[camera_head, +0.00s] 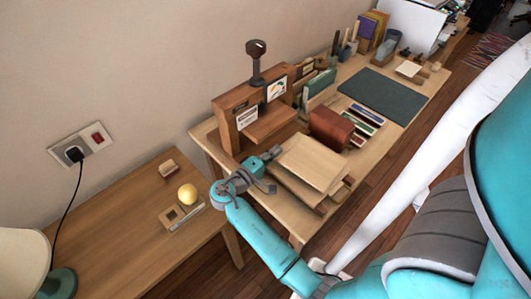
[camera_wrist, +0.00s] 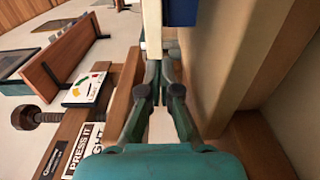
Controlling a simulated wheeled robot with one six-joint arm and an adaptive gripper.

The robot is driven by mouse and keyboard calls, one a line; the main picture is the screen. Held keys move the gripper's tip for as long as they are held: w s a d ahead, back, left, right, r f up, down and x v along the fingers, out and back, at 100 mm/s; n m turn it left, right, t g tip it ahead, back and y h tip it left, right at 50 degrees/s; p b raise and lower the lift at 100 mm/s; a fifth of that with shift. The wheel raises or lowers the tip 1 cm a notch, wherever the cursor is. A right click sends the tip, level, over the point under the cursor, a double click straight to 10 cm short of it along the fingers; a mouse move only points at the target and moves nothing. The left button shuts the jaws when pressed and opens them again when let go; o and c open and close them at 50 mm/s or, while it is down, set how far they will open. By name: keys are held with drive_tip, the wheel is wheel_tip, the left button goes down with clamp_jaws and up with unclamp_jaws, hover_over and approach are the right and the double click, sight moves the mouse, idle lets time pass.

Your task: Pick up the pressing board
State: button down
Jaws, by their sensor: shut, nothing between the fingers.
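A pale wooden board (camera_head: 314,162), which looks like the pressing board, lies flat on top of a small stack in front of the press. My gripper (camera_head: 271,168) is at the left end of this stack, close beside the boards. Its fingers (camera_wrist: 160,68) are together and empty in the wrist view. Pale and tan board-like surfaces (camera_wrist: 222,55) run close along the right of the fingers there. I cannot tell whether the fingers touch them.
The wooden press (camera_head: 229,127) with its dark screw handle (camera_head: 256,50) stands behind my gripper. A reddish-brown block (camera_head: 331,127) sits just behind the stack. A dark green mat (camera_head: 383,95) lies farther right.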

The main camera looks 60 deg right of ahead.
sight(282, 162)
drive_tip(key=shift+s+a, duration=0.3)
drive_tip(key=shift+s, duration=0.2)
drive_tip(key=shift+s+a, duration=0.25)
drive_tip(key=shift+s, duration=0.2)
drive_tip(key=shift+s+a, duration=0.45)
drive_tip(key=shift+s, duration=0.25)
drive_tip(key=shift+s+a, duration=0.4)
drive_tip(key=shift+s, duration=0.25)
drive_tip(key=shift+w+d, duration=0.1)
